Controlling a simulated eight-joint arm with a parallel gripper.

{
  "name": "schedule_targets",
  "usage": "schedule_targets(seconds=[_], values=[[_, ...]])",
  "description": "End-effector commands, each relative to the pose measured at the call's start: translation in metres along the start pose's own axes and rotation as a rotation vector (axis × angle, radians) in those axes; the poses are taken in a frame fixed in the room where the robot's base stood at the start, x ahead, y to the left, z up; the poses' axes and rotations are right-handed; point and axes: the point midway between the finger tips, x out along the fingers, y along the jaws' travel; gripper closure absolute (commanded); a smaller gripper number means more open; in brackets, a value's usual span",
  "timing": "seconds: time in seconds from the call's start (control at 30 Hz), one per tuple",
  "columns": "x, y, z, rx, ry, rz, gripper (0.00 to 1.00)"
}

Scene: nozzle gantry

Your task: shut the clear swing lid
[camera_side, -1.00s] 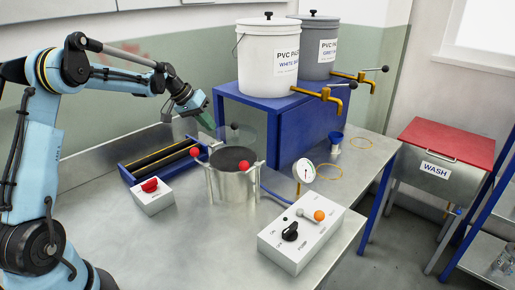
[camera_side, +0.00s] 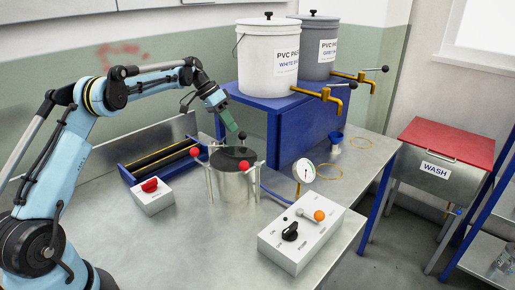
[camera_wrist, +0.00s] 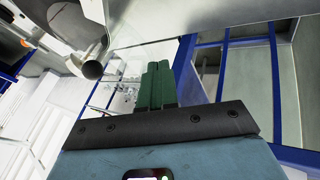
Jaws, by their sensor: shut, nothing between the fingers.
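The steel pot (camera_side: 232,187) stands on the bench in the side view, with red-knobbed clamps around its rim. The clear swing lid (camera_side: 232,157) looks low and near flat over the pot's dark mouth. I cannot tell whether it rests fully on the rim. A small black knob (camera_side: 242,135) shows at the pot's back edge. My gripper (camera_side: 234,131) is shut and empty, its green fingers pointing down just above the back of the pot, close to the knob. Whether they touch it is unclear. In the wrist view the green fingers (camera_wrist: 155,84) are together.
A blue stand (camera_side: 275,125) with two paste buckets (camera_side: 268,62) and brass taps is right behind the pot. A blue tray (camera_side: 160,158) and a red-button box (camera_side: 151,197) lie left. A gauge (camera_side: 303,173) and control box (camera_side: 300,238) stand right. The front bench is clear.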

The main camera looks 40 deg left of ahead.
Motion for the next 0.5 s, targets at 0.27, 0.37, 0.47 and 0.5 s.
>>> schedule_targets(seconds=[0.27,0.37,0.47,0.5], values=[[0.012,0.021,-0.007,0.120,-0.054,0.054,1.00],[0.016,0.028,-0.008,0.115,-0.053,0.052,1.00],[0.019,0.035,-0.008,0.115,-0.052,0.052,1.00],[0.020,0.037,-0.008,0.116,-0.052,0.051,1.00]])
